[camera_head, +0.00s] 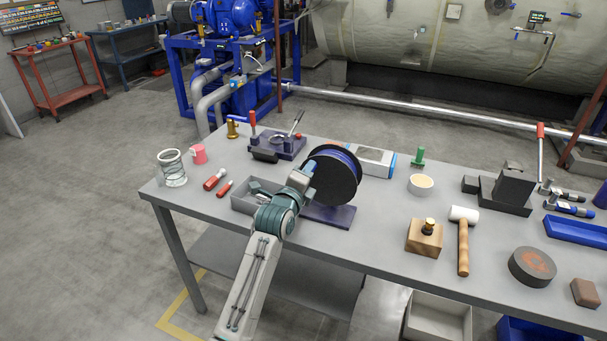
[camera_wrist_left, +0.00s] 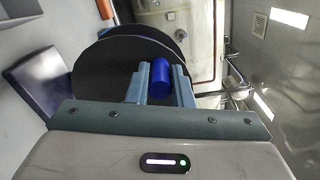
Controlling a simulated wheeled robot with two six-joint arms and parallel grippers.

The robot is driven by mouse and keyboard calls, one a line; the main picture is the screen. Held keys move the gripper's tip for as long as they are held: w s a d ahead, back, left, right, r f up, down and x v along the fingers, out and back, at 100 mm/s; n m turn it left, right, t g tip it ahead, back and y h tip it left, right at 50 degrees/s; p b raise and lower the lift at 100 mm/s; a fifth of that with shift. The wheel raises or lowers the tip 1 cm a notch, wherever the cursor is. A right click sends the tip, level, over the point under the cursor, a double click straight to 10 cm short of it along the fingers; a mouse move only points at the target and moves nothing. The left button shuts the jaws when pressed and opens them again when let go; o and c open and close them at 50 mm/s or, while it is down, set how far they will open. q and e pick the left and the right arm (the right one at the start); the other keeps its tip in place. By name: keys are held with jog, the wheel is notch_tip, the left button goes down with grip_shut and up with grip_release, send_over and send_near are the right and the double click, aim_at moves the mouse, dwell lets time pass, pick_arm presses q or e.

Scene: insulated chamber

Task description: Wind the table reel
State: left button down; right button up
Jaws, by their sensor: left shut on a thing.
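The table reel has a black round flange (camera_head: 336,177) with blue winding behind its rim. It stands upright on a dark purple base plate (camera_head: 330,215) on the grey table. My left gripper (camera_head: 308,167) is at the reel's near left face. In the left wrist view my left gripper (camera_wrist_left: 161,80) is shut on a blue cylindrical handle (camera_wrist_left: 160,69) in front of the black flanges (camera_wrist_left: 105,71). The purple base (camera_wrist_left: 42,84) shows at the left there. The gripper hides part of the handle, and the crank arm is not clear. My right gripper is not in view.
A grey tray (camera_head: 241,205) sits beside my left arm. A lever press (camera_head: 277,146) and a grey box (camera_head: 372,160) stand behind the reel. Bare table lies between reel and block.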

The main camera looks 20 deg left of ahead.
pick_arm(q)
jog(key=shift+d+r+m, duration=0.25)
jog(key=shift+d+m, duration=0.1)
jog(key=shift+m, duration=0.35)
jog(key=shift+d+r+m, duration=0.2)
jog(key=shift+d+m, duration=0.1)
jog(key=shift+m, duration=0.4)
jog(key=c, duration=1.3)
grip_release()
jog(key=s+b, duration=0.2)
jog(key=s, duration=0.8)
jog(key=shift+s, duration=0.4)
jog(key=shift+a, duration=0.1)
